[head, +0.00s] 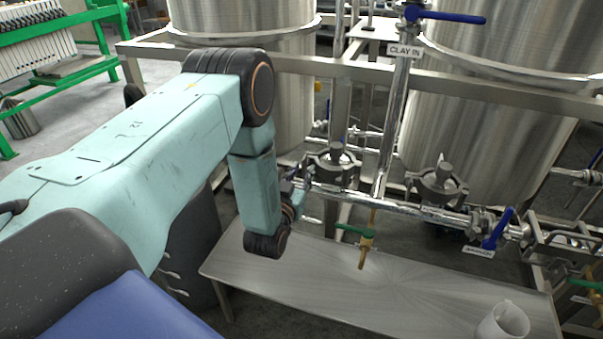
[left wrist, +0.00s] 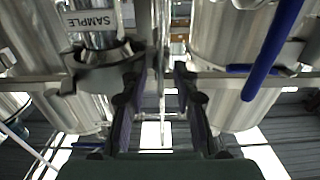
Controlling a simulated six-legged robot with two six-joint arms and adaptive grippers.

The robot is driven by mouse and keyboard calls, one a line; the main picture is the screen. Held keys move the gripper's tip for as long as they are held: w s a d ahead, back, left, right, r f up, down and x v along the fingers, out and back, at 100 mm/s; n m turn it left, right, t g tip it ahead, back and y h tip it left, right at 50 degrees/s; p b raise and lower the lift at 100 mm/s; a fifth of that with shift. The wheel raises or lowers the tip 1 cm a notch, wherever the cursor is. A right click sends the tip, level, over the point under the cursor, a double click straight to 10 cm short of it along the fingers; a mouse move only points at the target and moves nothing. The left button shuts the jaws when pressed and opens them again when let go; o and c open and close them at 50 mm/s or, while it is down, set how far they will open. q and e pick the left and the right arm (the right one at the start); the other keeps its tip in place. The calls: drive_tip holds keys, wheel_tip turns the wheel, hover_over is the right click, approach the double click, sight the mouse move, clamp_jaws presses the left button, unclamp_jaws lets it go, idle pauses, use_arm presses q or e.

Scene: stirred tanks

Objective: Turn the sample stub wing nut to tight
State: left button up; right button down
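A pipe stub with a SAMPLE label (left wrist: 92,20) and a dark clamp ring (left wrist: 95,72) under it show at the upper left of the left wrist view. I cannot clearly make out the wing nut itself. A thin upright metal part (left wrist: 162,55) shows beyond the gap between my left fingers; I cannot tell whether it belongs to the clamp. My left gripper (left wrist: 160,75) is open, its two dark fingers apart with nothing clearly held. The clamp is left of the fingers. In the head view my left wrist hides most of this gripper and the stub. My right gripper is not in view.
Steel tanks (head: 485,120) stand behind a horizontal pipe (head: 400,208). Blue valve handles (head: 450,17) and (left wrist: 272,50), pipe clamps (head: 437,187) and a brass tap (head: 365,250) stick out nearby. A steel bench (head: 310,290) below carries a white beaker (head: 503,322); its middle is clear.

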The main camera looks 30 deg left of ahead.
use_arm(q)
drive_tip(key=v, duration=1.2)
idle(0.4)
drive_tip(key=s+d+f+g+h, duration=0.2)
drive_tip(key=s+f+g, duration=0.3)
drive_tip(key=f, duration=0.2)
drive_tip(key=s+d+f+g+h, duration=0.1)
drive_tip(key=s+d+f+g, duration=0.3)
drive_tip(key=f, duration=0.3)
drive_tip(key=s+d+m+g, duration=0.1)
drive_tip(key=s+g, duration=0.3)
drive_tip(key=s, duration=0.5)
drive_tip(key=s+d+f+m+g+h, duration=0.1)
drive_tip(key=s+d+g, duration=0.2)
drive_tip(key=s, duration=0.7)
drive_tip(key=shift+s+d+f+m+g, duration=0.25)
drive_tip(key=shift+s+f+m+g, duration=0.1)
drive_tip(key=shift+g, duration=0.35)
